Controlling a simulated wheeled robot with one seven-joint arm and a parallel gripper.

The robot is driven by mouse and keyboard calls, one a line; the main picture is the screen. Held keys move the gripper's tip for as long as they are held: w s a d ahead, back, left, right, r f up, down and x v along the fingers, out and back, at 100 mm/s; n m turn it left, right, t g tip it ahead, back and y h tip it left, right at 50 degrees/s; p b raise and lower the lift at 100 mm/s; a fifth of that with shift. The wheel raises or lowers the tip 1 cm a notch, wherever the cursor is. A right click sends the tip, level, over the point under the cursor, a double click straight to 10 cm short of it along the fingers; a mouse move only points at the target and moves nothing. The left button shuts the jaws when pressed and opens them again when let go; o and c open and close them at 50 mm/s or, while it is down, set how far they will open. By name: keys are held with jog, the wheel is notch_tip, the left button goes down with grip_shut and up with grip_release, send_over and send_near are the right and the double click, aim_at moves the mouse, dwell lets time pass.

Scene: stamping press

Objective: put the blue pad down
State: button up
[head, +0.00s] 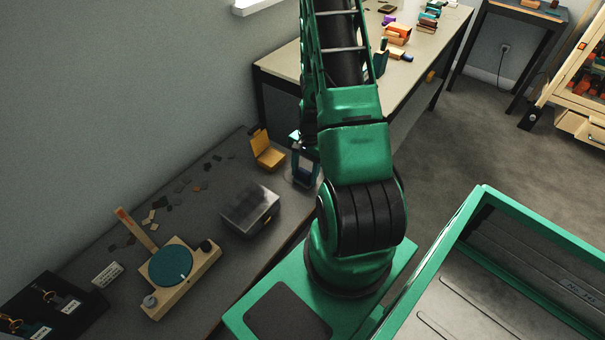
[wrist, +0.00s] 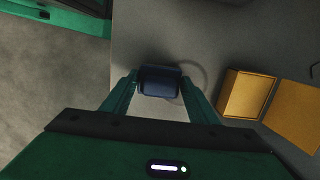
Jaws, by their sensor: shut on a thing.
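The blue pad (wrist: 160,82) is a small dark blue block, seen between the fingertips in the wrist view. My gripper (wrist: 160,86) is shut on it, with one green finger on each side. In the head view my gripper (head: 303,162) is partly hidden by my green arm, over the right end of the dark bench (head: 215,190). The pad shows there as a small dark blue patch (head: 304,175). A pale surface and a faint round outline show around and beside the pad in the wrist view. I cannot tell whether the pad touches the surface below.
An open yellow box (wrist: 248,94) lies right of the pad; it also shows in the head view (head: 267,150). A clear-lidded dark case (head: 249,208) and a wooden fixture with a teal disc (head: 171,266) stand on the bench. Scattered dark chips lie near the wall.

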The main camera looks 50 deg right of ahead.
jog(key=o, duration=1.3)
jog(key=s+a+r+n+h, duration=0.1)
jog(key=s+a+r+n, duration=0.15)
jog(key=r, duration=1.15)
jog(key=s+a+r+n, duration=0.1)
jog(key=s+r+n, duration=0.2)
jog(key=r, duration=1.1)
jog(key=shift+s+a+r+n, duration=0.75)
jog(key=shift+s+a+r, duration=0.5)
jog(key=shift+s+r, duration=0.5)
jog(key=shift+s+a+r+n, duration=0.75)
jog(key=shift+s+a+r, duration=0.55)
jog(key=shift+s, duration=0.7)
jog(key=shift+s+a+r+n, duration=0.75)
jog(key=shift+s+a+r, duration=0.5)
jog(key=shift+s+r, duration=0.5)
jog(key=shift+s+f, duration=0.15)
jog(key=shift+f, duration=0.05)
